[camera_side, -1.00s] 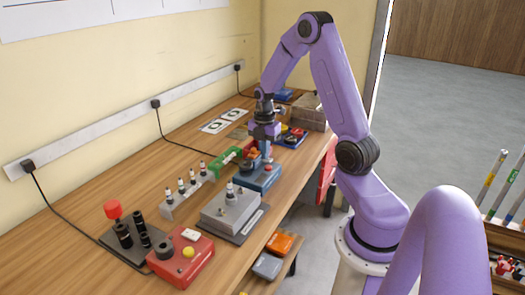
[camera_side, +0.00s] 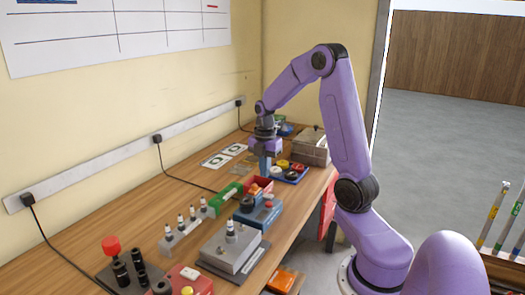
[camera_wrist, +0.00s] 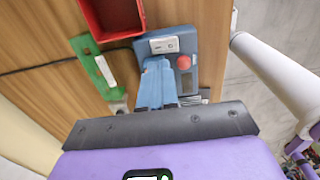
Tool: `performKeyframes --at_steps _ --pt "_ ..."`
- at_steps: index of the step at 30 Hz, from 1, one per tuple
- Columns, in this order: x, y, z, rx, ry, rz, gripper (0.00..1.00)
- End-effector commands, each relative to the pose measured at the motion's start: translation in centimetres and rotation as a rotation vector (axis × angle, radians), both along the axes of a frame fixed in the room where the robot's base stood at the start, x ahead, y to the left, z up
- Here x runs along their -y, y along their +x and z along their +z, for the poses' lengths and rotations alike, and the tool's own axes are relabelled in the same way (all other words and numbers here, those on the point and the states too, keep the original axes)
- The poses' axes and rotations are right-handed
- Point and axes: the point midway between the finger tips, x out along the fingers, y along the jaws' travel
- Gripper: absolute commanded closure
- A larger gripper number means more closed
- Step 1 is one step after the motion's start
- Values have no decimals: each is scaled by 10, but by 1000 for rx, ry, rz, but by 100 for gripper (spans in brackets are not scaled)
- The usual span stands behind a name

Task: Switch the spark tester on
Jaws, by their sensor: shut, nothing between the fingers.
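A blue box (camera_side: 258,212) stands mid-bench with a dark knob (camera_side: 247,204) and a red button (camera_side: 268,204). In the wrist view the blue box (camera_wrist: 192,80) shows a white rocker switch (camera_wrist: 163,45) and a red button (camera_wrist: 183,62). A red box (camera_side: 186,281) at the front has a dark knob, a white switch and a yellow button. No label tells which box is the spark tester. My gripper (camera_side: 265,171) is shut and empty, raised above the bench behind the blue box. In the wrist view its fingers (camera_wrist: 155,66) overlap the blue box. The rocker positions are unclear.
A red bin (camera_side: 262,184) and a green holder (camera_side: 224,198) stand close to the blue box. A spark plug rack (camera_side: 187,236), a grey block (camera_side: 231,250) and a dark stand (camera_side: 113,271) are nearer the front. A blue tray (camera_side: 287,173) lies behind.

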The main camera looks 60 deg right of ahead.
Motion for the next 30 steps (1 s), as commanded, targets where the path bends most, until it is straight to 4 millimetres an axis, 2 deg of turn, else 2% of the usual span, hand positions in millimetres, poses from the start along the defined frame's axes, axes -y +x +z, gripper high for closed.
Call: performKeyframes --at_steps 1,6,12,18,30 --pt "0 3 12 7 -3 1 100" --pt "0 7 44 4 -2 0 100" --pt "0 10 67 1 0 0 100" --pt "0 10 74 0 0 0 100" --pt "0 10 73 -1 0 0 100"
